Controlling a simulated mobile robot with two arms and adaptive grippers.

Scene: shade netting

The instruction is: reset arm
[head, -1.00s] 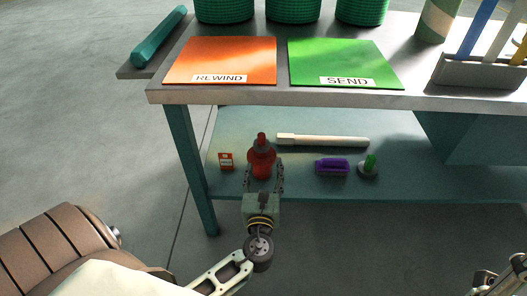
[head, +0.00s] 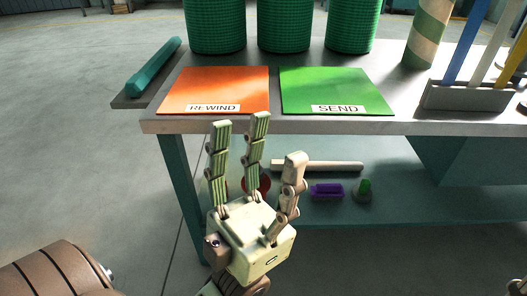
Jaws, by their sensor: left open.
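My left gripper (head: 258,140) is large in the head view, in front of the table's front edge and lower shelf. Its fingers point up and are spread open, with nothing between them. Behind the fingers, a red object (head: 263,183) on the lower shelf shows only in part. It is apart from my gripper.
The table (head: 420,126) carries an orange REWIND mat (head: 215,88), a green SEND mat (head: 330,88), several green rolls (head: 285,25) and a rack (head: 465,97). The lower shelf holds a pale rod (head: 330,166), a purple item (head: 327,191) and a green-topped item (head: 364,188). Floor at left is clear.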

